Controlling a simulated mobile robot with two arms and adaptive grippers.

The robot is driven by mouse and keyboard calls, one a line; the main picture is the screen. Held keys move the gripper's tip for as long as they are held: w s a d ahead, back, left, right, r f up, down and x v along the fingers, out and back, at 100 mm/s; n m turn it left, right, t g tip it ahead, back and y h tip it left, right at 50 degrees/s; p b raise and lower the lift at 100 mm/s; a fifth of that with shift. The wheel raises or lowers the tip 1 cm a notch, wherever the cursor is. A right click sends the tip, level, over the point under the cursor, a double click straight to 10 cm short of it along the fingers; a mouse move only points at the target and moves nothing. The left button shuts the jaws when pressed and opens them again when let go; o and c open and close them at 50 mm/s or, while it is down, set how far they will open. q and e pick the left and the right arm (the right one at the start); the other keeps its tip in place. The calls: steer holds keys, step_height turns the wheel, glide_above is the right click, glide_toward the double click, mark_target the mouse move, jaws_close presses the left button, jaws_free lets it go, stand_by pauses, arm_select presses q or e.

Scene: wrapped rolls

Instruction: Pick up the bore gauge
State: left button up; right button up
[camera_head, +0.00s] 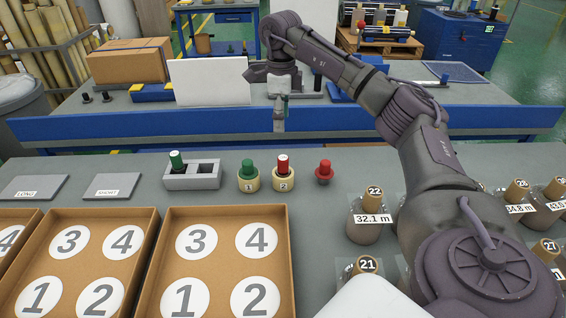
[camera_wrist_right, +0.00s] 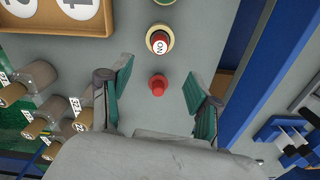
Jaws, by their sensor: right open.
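Several small knobbed pieces could be the bore gauge; I cannot tell which for certain. A green-topped plug (camera_head: 177,160) with a white label stands in a grey slotted holder (camera_head: 207,180). A red-topped plug (camera_head: 283,163) marked NO in the right wrist view (camera_wrist_right: 158,42) stands in roll 2 (camera_head: 283,183). A green knob (camera_head: 247,168) tops roll 1 (camera_head: 248,185). A red knobbed piece (camera_head: 324,170) stands alone on the table. My right gripper (camera_head: 279,119) is open and empty above the table. In the right wrist view, the lone red piece (camera_wrist_right: 158,86) appears between its fingers.
Cardboard trays (camera_head: 212,210) with numbered circles fill the front left. Several wrapped rolls with cork-coloured tops, such as roll 22 (camera_head: 366,231), stand at the right, partly behind my arm. A blue beam (camera_head: 200,125) runs along the table's far side.

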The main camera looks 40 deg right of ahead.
mark_target(283, 158)
step_height(283, 158, down, 8)
steer(key=shift+f+p, duration=0.2)
steer(key=shift+p, duration=0.1)
step_height(283, 158, down, 5)
steer(key=shift+d+f+p, duration=0.1)
steer(key=shift+d+p, duration=0.05)
steer(key=shift+p, duration=0.4)
arm_select(q)
steer(key=shift+w+d+r, duration=0.2)
steer(key=shift+w+r, duration=0.15)
steer(key=shift+r, duration=0.4)
arm_select(e)
steer(key=shift+c, duration=0.2)
jaws_close()
